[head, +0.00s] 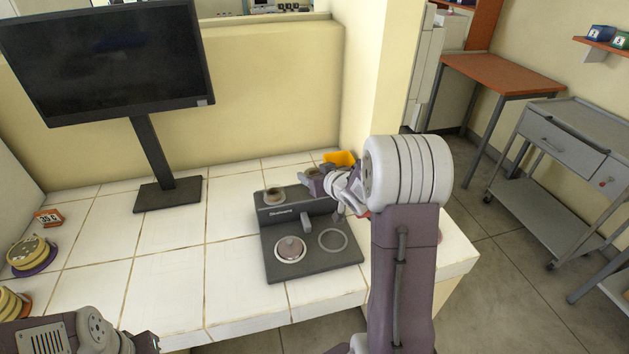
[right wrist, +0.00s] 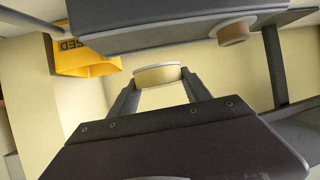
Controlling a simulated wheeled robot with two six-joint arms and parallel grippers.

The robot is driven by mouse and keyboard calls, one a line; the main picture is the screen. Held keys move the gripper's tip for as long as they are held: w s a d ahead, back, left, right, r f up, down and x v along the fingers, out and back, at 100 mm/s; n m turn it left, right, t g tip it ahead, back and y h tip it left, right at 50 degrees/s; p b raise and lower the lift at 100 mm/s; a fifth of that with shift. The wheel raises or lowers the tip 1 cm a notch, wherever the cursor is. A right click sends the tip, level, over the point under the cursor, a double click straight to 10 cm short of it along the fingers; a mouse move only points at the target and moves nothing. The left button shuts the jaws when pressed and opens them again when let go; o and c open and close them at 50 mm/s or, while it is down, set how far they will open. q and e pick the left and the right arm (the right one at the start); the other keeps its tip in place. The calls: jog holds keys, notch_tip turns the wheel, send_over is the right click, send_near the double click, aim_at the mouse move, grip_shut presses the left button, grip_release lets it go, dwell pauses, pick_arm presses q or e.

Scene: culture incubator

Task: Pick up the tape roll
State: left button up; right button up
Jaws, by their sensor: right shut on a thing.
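My right gripper (head: 308,175) is at the back right of the white tiled counter, beside the dark device's raised back part. In the right wrist view, its two fingers (right wrist: 160,90) are shut on a cream-tan tape roll (right wrist: 158,74) at their tips. In the head view, the tape roll (head: 312,170) is small and partly covered by the gripper. I cannot tell there whether it touches the counter. Part of my left arm shows at the bottom left, but its gripper fingers are not visible.
A yellow item (head: 340,158) is behind the gripper. A monitor (head: 110,60) stands at back left. The middle is clear.

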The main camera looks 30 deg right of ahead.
jog(key=w+d+r+p, duration=0.6)
jog(key=w+d+r, duration=0.1)
jog(key=w+d, duration=0.1)
jog(key=shift+w+d, duration=0.15)
